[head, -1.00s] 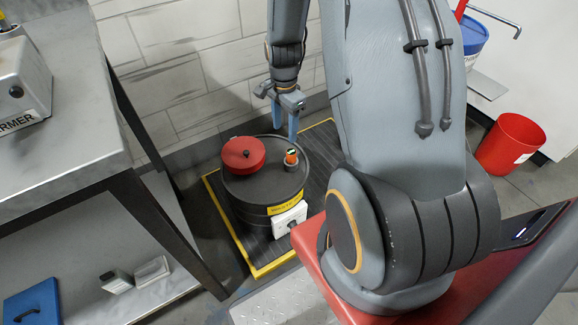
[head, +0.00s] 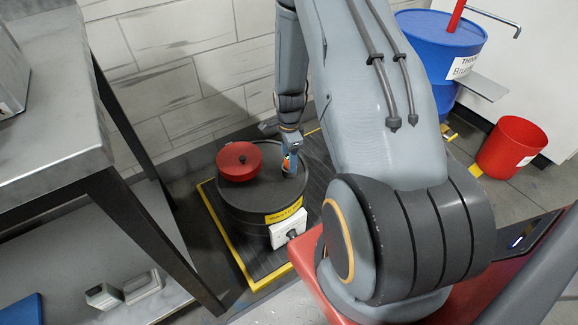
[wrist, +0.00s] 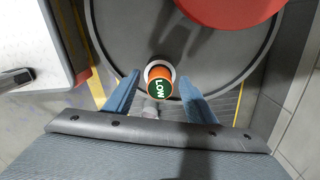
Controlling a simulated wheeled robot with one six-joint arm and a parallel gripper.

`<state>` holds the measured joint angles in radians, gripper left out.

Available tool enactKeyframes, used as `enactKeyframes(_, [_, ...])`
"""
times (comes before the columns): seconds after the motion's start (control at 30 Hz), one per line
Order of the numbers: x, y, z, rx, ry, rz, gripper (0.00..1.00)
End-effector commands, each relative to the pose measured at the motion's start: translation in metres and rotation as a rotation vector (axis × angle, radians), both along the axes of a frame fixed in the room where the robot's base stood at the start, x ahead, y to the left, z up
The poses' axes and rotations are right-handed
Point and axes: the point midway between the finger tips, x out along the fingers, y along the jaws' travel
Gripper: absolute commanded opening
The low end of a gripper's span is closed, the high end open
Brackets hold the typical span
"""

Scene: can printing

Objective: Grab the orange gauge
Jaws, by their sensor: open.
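The orange gauge (wrist: 159,85) stands on top of the dark waste drum (head: 243,205), near its rim. In the wrist view its green face reads LOW and a pale ring surrounds its base. My gripper (wrist: 161,92) is open, with one blue finger to the left of the gauge and one to the right. The gauge sits between the fingertips, and I see gaps on both sides. In the head view my gripper (head: 289,165) is over the drum and mostly hides the gauge.
A red round lid (head: 240,162) lies on the drum beside the gauge. The drum stands on a dark yellow-edged platform (head: 262,264). A metal table (head: 62,150) is at left. A blue drum (head: 436,60) and red bucket (head: 511,148) stand at right.

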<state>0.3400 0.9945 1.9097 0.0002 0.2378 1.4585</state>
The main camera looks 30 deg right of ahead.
Motion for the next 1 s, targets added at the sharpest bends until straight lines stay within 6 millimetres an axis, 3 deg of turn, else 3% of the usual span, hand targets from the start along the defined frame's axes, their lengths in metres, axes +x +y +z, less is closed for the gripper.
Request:
enactKeyframes(0.1, [0.0,0.0,-0.01,0.0,0.001,0.0,0.51])
enactKeyframes(0.3, [0.0,0.0,-0.009,0.0,-0.001,0.0,0.49])
enactKeyframes(0.6, [0.0,0.0,-0.009,0.0,-0.001,0.0,0.0])
enactKeyframes(0.87, [0.0,0.0,-0.005,0.0,-0.001,0.0,0.0])
enactKeyframes(1.0, [0.001,-0.001,0.014,-0.001,-0.005,0.0,0.0])
